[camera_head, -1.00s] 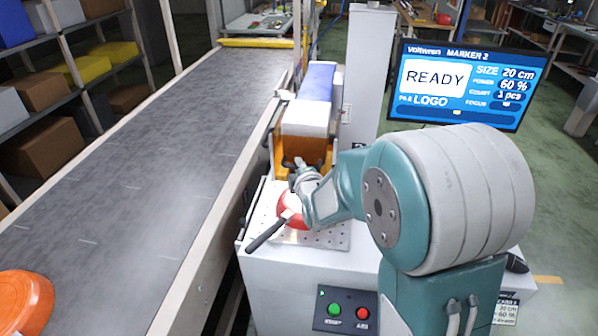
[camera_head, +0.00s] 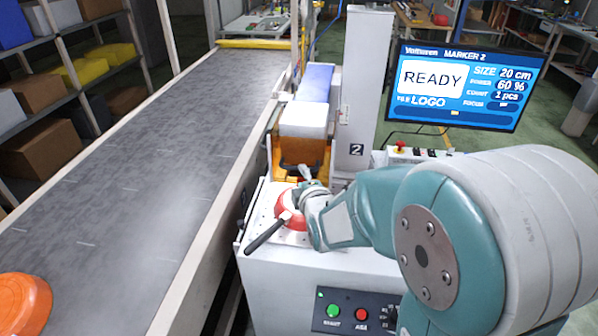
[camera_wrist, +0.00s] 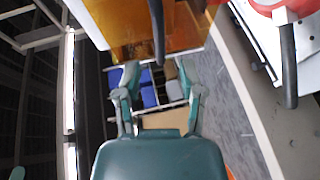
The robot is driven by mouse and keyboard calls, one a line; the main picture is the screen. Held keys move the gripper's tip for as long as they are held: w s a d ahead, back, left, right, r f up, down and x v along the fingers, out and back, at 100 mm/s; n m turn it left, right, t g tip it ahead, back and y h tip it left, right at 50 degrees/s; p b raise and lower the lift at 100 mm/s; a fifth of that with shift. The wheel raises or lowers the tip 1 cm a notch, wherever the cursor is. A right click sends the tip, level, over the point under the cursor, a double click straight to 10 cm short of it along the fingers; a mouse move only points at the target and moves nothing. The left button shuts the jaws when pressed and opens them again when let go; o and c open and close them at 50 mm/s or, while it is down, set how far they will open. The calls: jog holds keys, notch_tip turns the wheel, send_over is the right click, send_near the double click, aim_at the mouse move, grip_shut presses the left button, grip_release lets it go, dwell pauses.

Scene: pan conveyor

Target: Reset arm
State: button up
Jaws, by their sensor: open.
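My gripper (camera_head: 306,174) is open and empty, beside the far right of the red pan and in front of the machine's orange guard (camera_head: 312,152). In the wrist view my gripper (camera_wrist: 157,95) shows both fingers spread, with the guard's dark handle (camera_wrist: 157,30) ahead between them; I see no contact. The red pan (camera_head: 292,217) rests on the perforated plate of the marking machine (camera_head: 285,268), its dark handle (camera_head: 268,231) pointing to the lower left. The pan's right side is partly hidden by my arm. It also shows at the wrist view's upper right (camera_wrist: 262,4).
The monitor (camera_head: 455,84) reads READY. A grey conveyor (camera_head: 130,180) runs along the left, with an orange pan (camera_head: 22,302) at its near end. Green and red buttons (camera_head: 347,312) are on the machine's front. Shelves with boxes stand far left.

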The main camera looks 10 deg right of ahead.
jog(key=shift+s+r, duration=0.15)
jog(key=shift+s, duration=0.6)
jog(key=s+r+m+g, duration=0.2)
jog(key=s+m+g, duration=0.3)
jog(key=s, duration=0.8)
jog(key=s+r+m+g, duration=0.2)
jog(key=s+m+g, duration=0.3)
jog(key=s+m, duration=0.7)
jog(key=shift+s+r, duration=0.2)
jog(key=shift+s, duration=0.35)
